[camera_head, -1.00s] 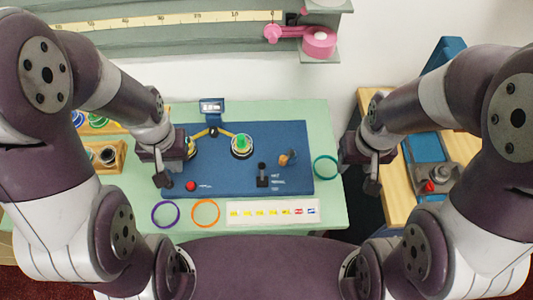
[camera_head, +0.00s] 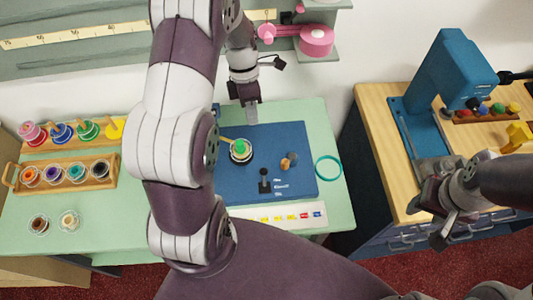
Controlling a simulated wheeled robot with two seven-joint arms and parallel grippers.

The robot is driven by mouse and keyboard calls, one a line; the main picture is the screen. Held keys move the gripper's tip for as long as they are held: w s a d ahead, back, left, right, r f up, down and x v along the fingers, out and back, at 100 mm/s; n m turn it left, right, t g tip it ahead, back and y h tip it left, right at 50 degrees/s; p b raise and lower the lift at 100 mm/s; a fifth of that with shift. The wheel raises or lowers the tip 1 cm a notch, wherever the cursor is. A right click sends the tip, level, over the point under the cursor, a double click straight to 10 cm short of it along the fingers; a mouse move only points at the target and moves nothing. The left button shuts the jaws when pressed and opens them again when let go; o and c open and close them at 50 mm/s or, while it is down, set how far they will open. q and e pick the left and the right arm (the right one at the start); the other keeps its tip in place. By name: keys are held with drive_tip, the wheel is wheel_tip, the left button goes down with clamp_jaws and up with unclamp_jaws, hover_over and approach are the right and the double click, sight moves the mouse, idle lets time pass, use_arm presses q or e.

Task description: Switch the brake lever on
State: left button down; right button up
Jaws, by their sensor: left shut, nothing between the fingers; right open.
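A black lever (camera_head: 264,184) stands on a small base on the blue board (camera_head: 300,185), with small white markings beside it. I take it to be the brake lever; the markings are too small to read. My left gripper (camera_head: 251,117) is shut and empty near the board's back edge, beyond the lever and apart from it. My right gripper (camera_head: 438,232) is open and empty at the far right, beside the wooden cabinet. My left arm hides the board's left part.
On the board are a round piece with a green top (camera_head: 241,150) and an orange-brown knob (camera_head: 288,161). A teal ring (camera_head: 328,168) lies to the right. A label strip (camera_head: 280,216) lies in front. A blue machine (camera_head: 455,70) stands on the wooden cabinet (camera_head: 385,130).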

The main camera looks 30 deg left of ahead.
use_arm(q)
drive_tip(key=shift+w, duration=0.1)
drive_tip(key=p, duration=0.2)
approach(264, 177)
drive_tip(key=w+a+f, duration=0.1)
drive_tip(key=w+f, duration=0.1)
drive_tip(key=w+a+f, duration=0.2)
drive_tip(key=shift+a+f, duration=0.15)
drive_tip(key=shift+f, duration=0.15)
drive_tip(key=shift+s+d+f+p, duration=0.15)
drive_tip(key=shift+s+d+p, duration=0.05)
drive_tip(key=shift+s+d, duration=0.35)
drive_tip(key=shift+s+d+f+p, duration=0.15)
drive_tip(key=shift+s+d, duration=0.45)
drive_tip(key=shift+s+d+f, duration=0.1)
drive_tip(key=shift+s+d, duration=0.1)
drive_tip(key=shift+s, duration=0.05)
drive_tip(key=shift+w, duration=0.1)
drive_tip(key=shift+w, duration=0.1)
